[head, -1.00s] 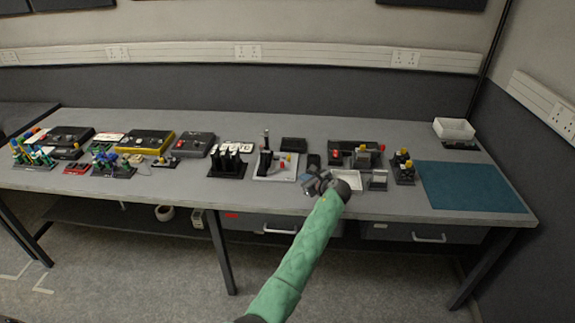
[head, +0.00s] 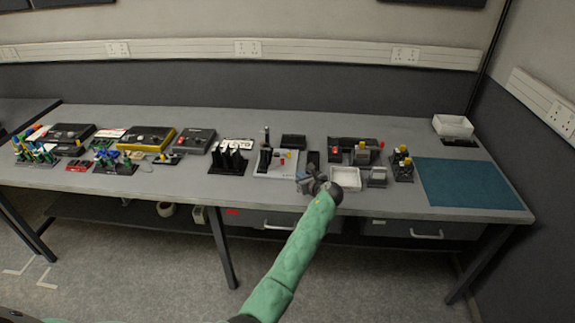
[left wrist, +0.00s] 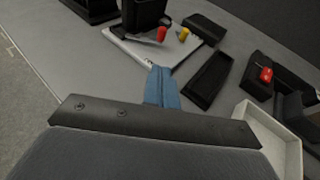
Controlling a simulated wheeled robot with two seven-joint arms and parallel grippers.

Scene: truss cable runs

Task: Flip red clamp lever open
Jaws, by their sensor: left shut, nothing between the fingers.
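A white plate (head: 268,173) on the bench carries a black upright part, a small red lever (head: 283,161) and a yellow one beside it. In the left wrist view the red lever (left wrist: 162,34) stands up from the plate (left wrist: 140,50), left of the yellow lever (left wrist: 183,34). My left gripper (head: 306,182) is just right of the plate's front corner. Its blue fingertips (left wrist: 162,85) are closed together, empty, pointing at the plate's near edge and short of the red lever. I cannot tell the red lever's exact position. My right gripper is not in view.
A narrow black tray (left wrist: 208,78) and a white open box (left wrist: 268,130) lie right of my fingers. A black fixture with another red part (left wrist: 266,73) stands further right. A black stand (head: 229,157) is left of the plate. A teal mat (head: 470,185) lies clear at right.

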